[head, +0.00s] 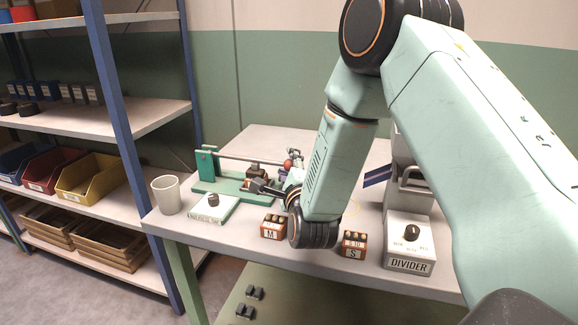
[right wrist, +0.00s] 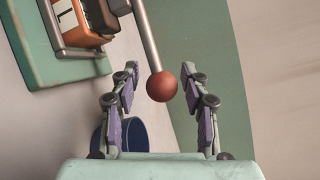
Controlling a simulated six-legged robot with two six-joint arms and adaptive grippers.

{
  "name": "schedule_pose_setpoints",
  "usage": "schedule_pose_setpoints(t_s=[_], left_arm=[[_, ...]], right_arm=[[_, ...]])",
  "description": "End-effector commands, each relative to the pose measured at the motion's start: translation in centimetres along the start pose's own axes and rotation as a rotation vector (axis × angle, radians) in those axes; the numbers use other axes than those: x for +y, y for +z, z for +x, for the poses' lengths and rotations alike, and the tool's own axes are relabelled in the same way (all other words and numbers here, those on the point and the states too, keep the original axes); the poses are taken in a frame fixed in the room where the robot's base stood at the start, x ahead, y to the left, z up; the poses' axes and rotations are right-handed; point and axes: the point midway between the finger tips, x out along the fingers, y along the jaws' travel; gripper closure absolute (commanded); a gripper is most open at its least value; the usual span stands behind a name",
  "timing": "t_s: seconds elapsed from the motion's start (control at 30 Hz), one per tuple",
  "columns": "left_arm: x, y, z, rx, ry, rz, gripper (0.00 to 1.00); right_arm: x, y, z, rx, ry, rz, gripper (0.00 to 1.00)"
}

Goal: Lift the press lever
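The press (head: 207,166) is a green frame on a green base on the table, with a long metal lever (head: 240,159) ending in a red ball knob (head: 288,164). My right gripper (head: 291,166) is at the knob end, partly hidden by my arm. In the right wrist view the red knob (right wrist: 161,86) on its metal rod (right wrist: 148,38) lies between the two purple-padded fingers of the right gripper (right wrist: 160,72). The fingers stand apart, with a visible gap on both sides of the knob. My left gripper is not in view.
A white cup (head: 166,194) and a pale box with a dark knob (head: 213,208) stand at the table's left. Small bins marked M (head: 271,233) and S (head: 353,250) and the divider (head: 409,265) are near the front edge. Shelves (head: 100,119) stand left.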

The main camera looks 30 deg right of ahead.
Motion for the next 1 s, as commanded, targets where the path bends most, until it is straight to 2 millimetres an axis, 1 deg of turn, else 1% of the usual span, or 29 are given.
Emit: schedule_pose_setpoints(t_s=[0.03,0.07,0.5,1.0], left_arm=[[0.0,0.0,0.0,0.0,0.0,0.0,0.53],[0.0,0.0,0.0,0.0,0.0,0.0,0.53],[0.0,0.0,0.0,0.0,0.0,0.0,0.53],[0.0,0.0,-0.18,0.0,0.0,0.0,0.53]], right_arm=[[-0.01,0.0,0.0,0.0,0.0,0.0,0.61],[-0.01,0.0,-0.01,0.0,0.0,0.0,0.64],[-0.03,-0.01,-0.01,0.001,-0.001,0.001,1.0],[-0.18,0.04,-0.02,0.002,0.001,-0.003,1.0]])
